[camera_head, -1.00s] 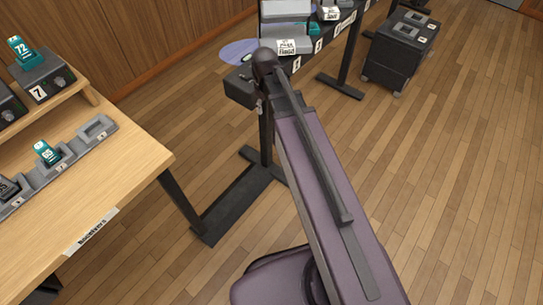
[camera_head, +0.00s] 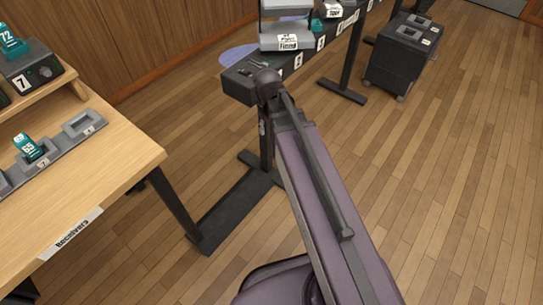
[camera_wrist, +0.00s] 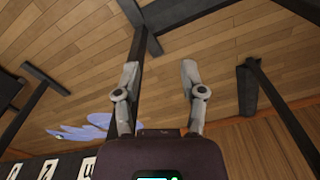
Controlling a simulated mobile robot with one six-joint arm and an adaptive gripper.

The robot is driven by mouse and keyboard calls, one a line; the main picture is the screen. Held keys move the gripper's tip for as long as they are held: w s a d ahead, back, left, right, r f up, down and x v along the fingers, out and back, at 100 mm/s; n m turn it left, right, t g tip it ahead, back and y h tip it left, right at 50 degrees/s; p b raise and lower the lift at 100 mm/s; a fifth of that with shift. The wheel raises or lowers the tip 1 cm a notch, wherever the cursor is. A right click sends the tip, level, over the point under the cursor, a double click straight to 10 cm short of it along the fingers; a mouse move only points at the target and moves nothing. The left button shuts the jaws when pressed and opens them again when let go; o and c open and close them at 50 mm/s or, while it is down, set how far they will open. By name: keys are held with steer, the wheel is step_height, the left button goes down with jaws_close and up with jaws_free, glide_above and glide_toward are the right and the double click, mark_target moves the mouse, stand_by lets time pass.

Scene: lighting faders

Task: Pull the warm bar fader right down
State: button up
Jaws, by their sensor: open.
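I cannot make out the warm bar fader in either view. My gripper (camera_wrist: 158,78) shows in the wrist view with its two grey fingers spread apart. Nothing is held between them; a dark leg and wood floor show beyond. In the head view my purple arm reaches up the middle to a dark joint beside the near end of a long dark table (camera_head: 238,84). A grey tray labelled "Fused" (camera_head: 286,40) sits on that table.
A wooden bench labelled "Receivers" (camera_head: 72,235) stands at left, with a teal pack marked 65 (camera_head: 29,148) in a grey charging slot. A dark wheeled cabinet (camera_head: 397,58) stands at upper right. A pale blue patch (camera_wrist: 82,130) shows in the wrist view. The wood floor at right is clear.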

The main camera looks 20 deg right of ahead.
steer(key=s+f+m+b, duration=0.1)
steer(key=s+f+b, duration=0.2)
steer(key=f+b, duration=0.5)
steer(key=shift+s+f+m, duration=0.3)
steer(key=shift+s+f, duration=0.1)
stand_by(0.5)
step_height(320, 180, up, 33)
steer(key=s+m+p, duration=0.1)
steer(key=s+p, duration=0.1)
steer(key=p, duration=3)
steer(key=shift+p, duration=0.4)
steer(key=shift+s+a, duration=0.1)
